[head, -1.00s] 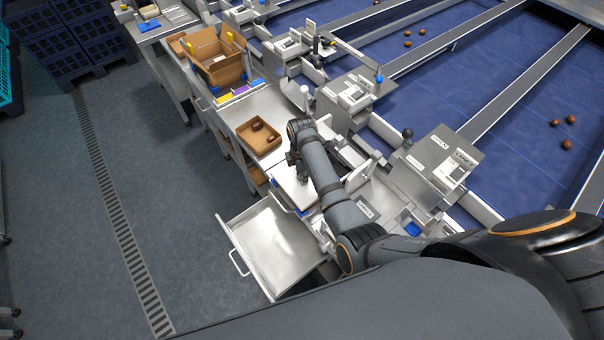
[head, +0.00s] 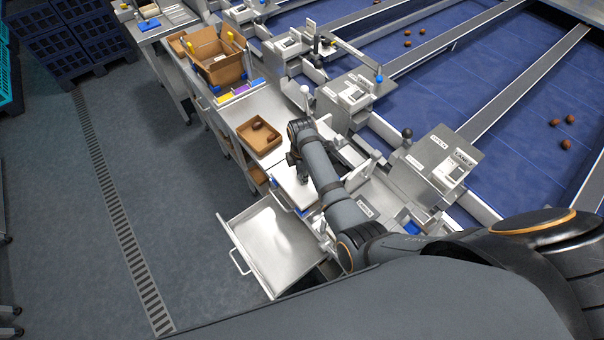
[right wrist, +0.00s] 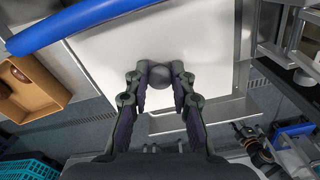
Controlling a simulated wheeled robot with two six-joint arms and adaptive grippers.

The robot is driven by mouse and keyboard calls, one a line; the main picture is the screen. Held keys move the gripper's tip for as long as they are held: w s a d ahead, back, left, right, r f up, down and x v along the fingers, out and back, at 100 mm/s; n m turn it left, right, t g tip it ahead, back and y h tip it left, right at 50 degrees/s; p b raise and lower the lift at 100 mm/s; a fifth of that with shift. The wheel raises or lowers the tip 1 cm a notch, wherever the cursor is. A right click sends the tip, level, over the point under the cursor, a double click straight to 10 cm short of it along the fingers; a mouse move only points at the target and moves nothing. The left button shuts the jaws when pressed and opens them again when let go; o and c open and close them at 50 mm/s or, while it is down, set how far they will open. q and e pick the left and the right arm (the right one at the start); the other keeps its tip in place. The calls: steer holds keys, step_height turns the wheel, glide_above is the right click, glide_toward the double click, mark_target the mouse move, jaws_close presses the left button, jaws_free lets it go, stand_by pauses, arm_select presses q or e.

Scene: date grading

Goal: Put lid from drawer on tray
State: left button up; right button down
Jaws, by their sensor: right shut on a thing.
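The white lid (head: 284,183) is a flat panel under my right gripper (head: 298,168), beside the open drawer. In the right wrist view the lid (right wrist: 205,45) fills the upper middle. My right gripper (right wrist: 160,76) is shut on its round grey knob, with a finger on each side. A blue edge, likely the tray (head: 286,207), shows just below the lid in the head view; most of it is hidden. I cannot tell whether the lid touches it. The metal drawer (head: 262,243) is pulled out and looks empty. My left gripper is not in view.
A brown box (head: 246,137) with a few dates stands on the bench beyond the lid. A blue bar (right wrist: 80,22) crosses the upper left of the wrist view. Weighing stations (head: 440,160) line the right side. The floor (head: 180,220) left of the drawer is clear.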

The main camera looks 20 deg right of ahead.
steer(key=shift+f, duration=0.65)
stand_by(0.8)
steer(key=c, duration=1.1)
jaws_free()
steer(key=shift+o, duration=0.2)
steer(key=o, duration=0.4)
steer(key=shift+r, duration=3.55)
